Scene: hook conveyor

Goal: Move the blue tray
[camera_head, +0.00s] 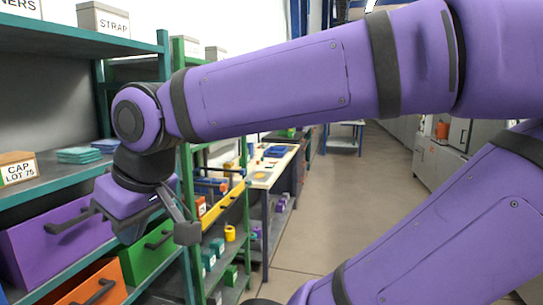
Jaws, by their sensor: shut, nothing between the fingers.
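A small flat blue item (276,151), which may be the blue tray, lies on the pale top of a workbench in the middle distance. It is too small to make out clearly. My gripper (187,232) hangs at the left, in front of the shelves and far nearer than the bench. Its fingers are shut and empty, close in the picture to the green drawer's handle; I cannot tell if they touch it. My arm crosses the upper picture and hides part of the background.
A green-framed shelf at left holds purple (62,238), green (148,250) and orange (95,287) drawers, a "CAP LOT 75" box (17,168) and teal pads (80,155). The workbench (262,181) stands beyond. Grey cabinets (440,160) line the right. The aisle floor (352,190) is clear.

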